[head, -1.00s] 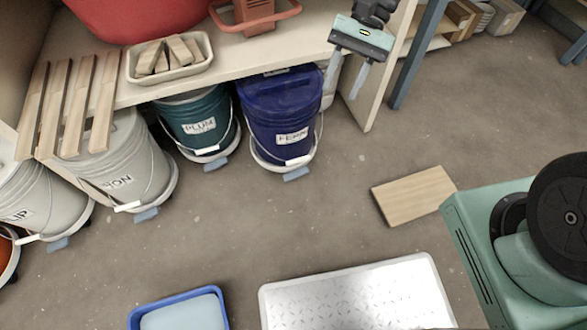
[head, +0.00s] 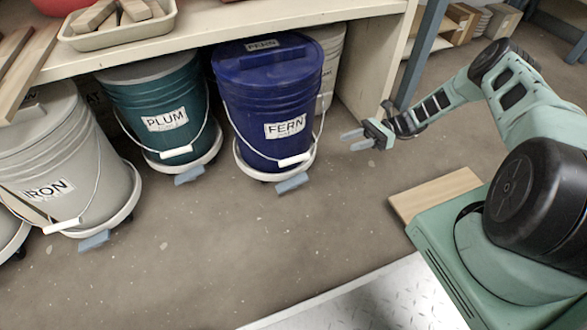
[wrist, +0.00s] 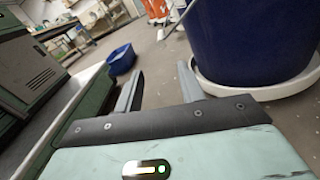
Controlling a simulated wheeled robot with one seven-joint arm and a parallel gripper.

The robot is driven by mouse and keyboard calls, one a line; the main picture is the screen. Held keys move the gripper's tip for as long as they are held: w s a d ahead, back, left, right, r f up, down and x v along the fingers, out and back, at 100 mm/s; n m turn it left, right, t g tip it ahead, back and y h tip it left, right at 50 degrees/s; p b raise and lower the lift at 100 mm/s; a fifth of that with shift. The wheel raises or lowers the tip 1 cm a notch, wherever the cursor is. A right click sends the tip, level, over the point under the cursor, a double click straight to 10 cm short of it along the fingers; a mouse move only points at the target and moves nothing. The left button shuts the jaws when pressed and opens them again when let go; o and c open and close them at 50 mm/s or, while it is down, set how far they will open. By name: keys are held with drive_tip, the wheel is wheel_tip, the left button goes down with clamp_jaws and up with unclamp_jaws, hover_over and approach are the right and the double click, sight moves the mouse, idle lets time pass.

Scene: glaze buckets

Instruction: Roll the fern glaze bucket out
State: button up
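The fern glaze bucket (head: 262,108) is dark blue with a white FERN label. It stands upright on a round white wheeled dolly (head: 248,164) at the front edge under the shelf, with a grey-blue tab (head: 292,183) low at its front. Its wire handle hangs down in front with a white grip (head: 295,160). My gripper (head: 352,139) is open and empty, to the right of the bucket and apart from it. In the wrist view the blue bucket (wrist: 248,35) and white dolly rim (wrist: 265,90) are at the right, beside my open fingers (wrist: 158,88).
A teal PLUM bucket (head: 158,105) stands just left, and a grey IRON bucket (head: 60,155) farther left. A pale bucket (head: 331,60) is behind the fern one. The shelf board (head: 200,40) overhangs them. A wooden board (head: 432,193) lies right; the floor in front is clear.

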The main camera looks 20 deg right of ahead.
sight(301, 160)
drive_tip(key=a+b, duration=0.2)
drive_tip(key=a, duration=0.3)
drive_tip(key=a+b, duration=0.1)
drive_tip(key=a, duration=0.4)
drive_tip(key=a+f+b, duration=0.1)
drive_tip(key=a+b, duration=0.1)
drive_tip(key=a, duration=0.3)
drive_tip(key=shift+a+b, duration=0.35)
drive_tip(key=shift+a+r, duration=0.15)
drive_tip(key=shift+a, duration=0.6)
drive_tip(key=shift+c, duration=0.3)
drive_tip(key=shift+s, duration=0.1)
clamp_jaws()
